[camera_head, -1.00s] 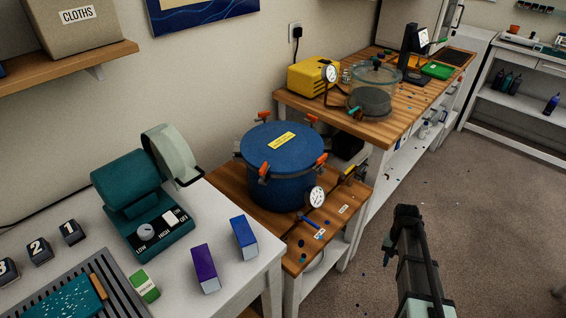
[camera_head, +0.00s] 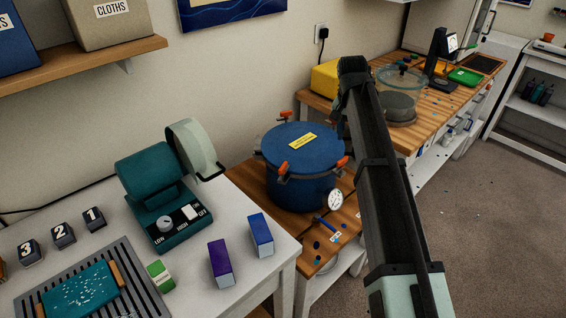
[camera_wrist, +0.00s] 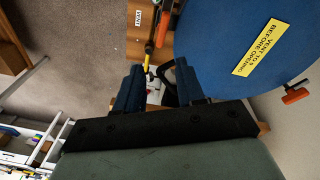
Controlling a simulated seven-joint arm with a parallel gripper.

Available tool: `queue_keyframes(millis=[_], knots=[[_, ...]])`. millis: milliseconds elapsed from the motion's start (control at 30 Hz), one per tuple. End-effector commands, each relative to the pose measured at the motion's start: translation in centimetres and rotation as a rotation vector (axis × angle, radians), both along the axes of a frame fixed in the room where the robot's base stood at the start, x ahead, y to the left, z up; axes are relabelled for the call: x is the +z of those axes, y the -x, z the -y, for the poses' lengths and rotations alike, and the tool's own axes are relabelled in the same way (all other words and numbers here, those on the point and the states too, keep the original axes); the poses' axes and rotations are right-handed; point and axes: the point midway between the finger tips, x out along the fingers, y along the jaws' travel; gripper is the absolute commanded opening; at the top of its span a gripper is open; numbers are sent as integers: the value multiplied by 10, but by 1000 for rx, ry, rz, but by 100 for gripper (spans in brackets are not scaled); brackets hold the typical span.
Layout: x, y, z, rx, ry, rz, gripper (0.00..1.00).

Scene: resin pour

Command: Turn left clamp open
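A blue pressure pot (camera_head: 300,185) stands on the wooden bench with its lid on. Orange clamps show at its rim: one at the front left (camera_head: 282,168), one at the back left (camera_head: 286,115) and one at the right (camera_head: 342,162). The lid (camera_wrist: 240,35) fills the right of the wrist view, with one orange clamp handle (camera_wrist: 295,95) at its edge and another (camera_wrist: 162,28) at the top. My gripper (camera_wrist: 157,75) is open and empty, beside and apart from the pot. My arm rises along the pot's right side in the head view and may hide another clamp.
A pressure gauge (camera_head: 335,200) sits at the pot's front right. A yellow valve handle (camera_wrist: 149,55) lies near my fingertips in the wrist view. A teal machine (camera_head: 160,190) stands left on the white table. A clear chamber (camera_head: 400,85) stands behind my arm.

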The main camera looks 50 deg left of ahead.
Motion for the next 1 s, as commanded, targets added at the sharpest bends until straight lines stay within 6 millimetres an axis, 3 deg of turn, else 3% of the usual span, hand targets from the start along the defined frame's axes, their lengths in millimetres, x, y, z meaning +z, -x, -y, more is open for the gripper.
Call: queue_keyframes(millis=[33,100,300,400,500,667,1000], knots=[[24,23,-25,14,-15,-1,38],[37,54,-45,16,-24,-19,38],[51,131,-84,14,-33,-80,38],[55,155,-94,13,-32,-100,38],[58,168,-99,12,-32,-109,38],[51,172,-100,9,-31,-114,38],[-3,172,-99,10,-30,-115,38]])
